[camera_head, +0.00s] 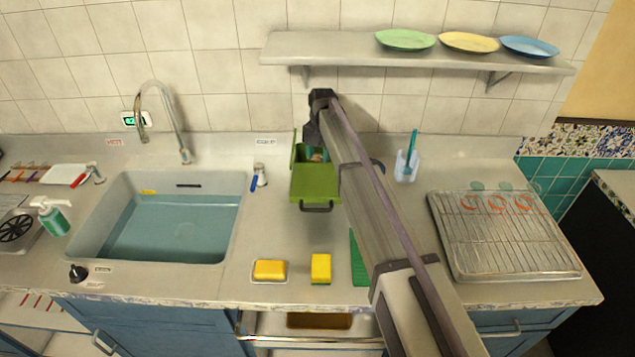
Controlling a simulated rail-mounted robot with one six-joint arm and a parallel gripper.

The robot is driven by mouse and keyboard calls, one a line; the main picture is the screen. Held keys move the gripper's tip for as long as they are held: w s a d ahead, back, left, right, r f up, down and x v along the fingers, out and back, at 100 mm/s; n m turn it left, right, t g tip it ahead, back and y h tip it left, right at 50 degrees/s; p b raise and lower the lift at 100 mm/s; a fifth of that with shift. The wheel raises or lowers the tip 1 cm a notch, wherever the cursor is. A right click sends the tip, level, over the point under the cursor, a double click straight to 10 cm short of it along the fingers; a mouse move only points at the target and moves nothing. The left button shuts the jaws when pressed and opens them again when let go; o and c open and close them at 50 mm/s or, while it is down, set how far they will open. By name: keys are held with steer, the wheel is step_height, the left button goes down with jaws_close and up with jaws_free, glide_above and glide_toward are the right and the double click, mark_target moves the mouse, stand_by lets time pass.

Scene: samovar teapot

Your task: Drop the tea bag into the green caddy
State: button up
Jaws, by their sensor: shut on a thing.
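The green caddy (316,184) stands on the counter right of the sink, with its lid open and its front handle facing me. My arm reaches over it from the lower right and covers its right side. My gripper (316,153) points down at the caddy's opening, at its back. Its teal fingers show only in part and are shut on a small tan thing (317,158), which looks like the tea bag. The held thing is at the opening; I cannot tell how deep it sits.
A sink (168,225) with water and a tall tap is at left. Two yellow sponges (269,270) lie in front. A cup with a brush (407,165) and a wire rack (504,235) stand at right. A shelf (340,50) with plates hangs above.

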mark_target(319, 154)
steer(key=shift+a+f+b, duration=0.1)
steer(key=shift+f+b, duration=3)
steer(key=shift+f, duration=1.05)
steer(key=o, duration=1)
steer(key=shift+s, duration=0.1)
steer(key=shift+c, duration=0.2)
steer(key=shift+r, duration=0.1)
steer(key=r+p, duration=0.4)
steer(key=w+r+p, duration=0.1)
steer(key=r+p, duration=0.3)
steer(key=p, duration=0.1)
steer(key=w+r+p, duration=0.1)
steer(key=r+p, duration=0.3)
steer(key=r, duration=0.1)
steer(key=shift+d+r, duration=0.1)
steer(key=shift+d, duration=0.2)
